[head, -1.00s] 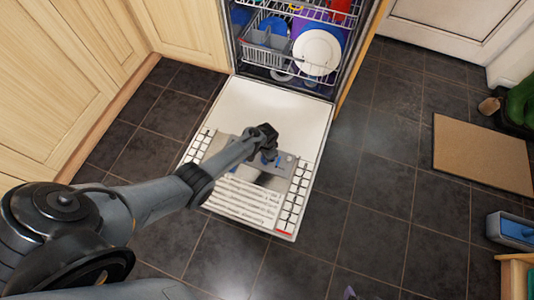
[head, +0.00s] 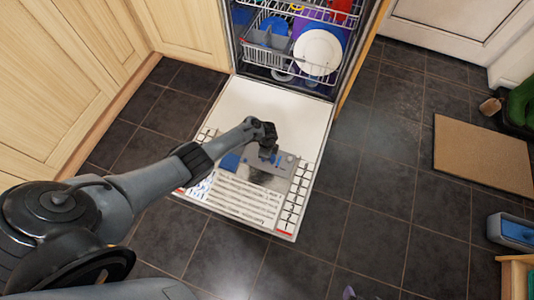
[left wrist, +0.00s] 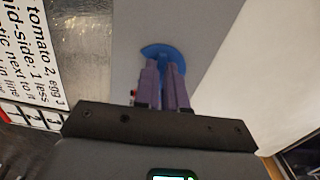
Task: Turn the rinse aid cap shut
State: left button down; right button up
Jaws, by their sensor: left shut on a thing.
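The rinse aid cap (left wrist: 163,51) is a round blue piece on the grey dispenser plate, at the upper middle of the left wrist view. My left gripper (left wrist: 166,66) is shut on it with two purple fingers, which cover part of it. In the head view my left gripper (head: 268,152) is over the grey plate (head: 286,168) on the open dishwasher door (head: 270,103), and it hides the cap there. My right gripper is in no view.
The dishwasher's lower rack (head: 285,66) holds a white plate (head: 317,52) and a grey cutlery basket (head: 266,42). Wooden cupboards (head: 60,80) stand at the left. Dark floor tiles to the right are clear up to a brown mat (head: 485,155).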

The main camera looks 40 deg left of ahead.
pick_arm(q)
jog(key=shift+m, duration=0.5)
jog(key=c, duration=1.2)
grip_release()
jog(key=shift+r, duration=0.1)
jog(key=shift+r, duration=0.25)
notch_tip(320, 180, up, 10)
jog(key=p, duration=0.8)
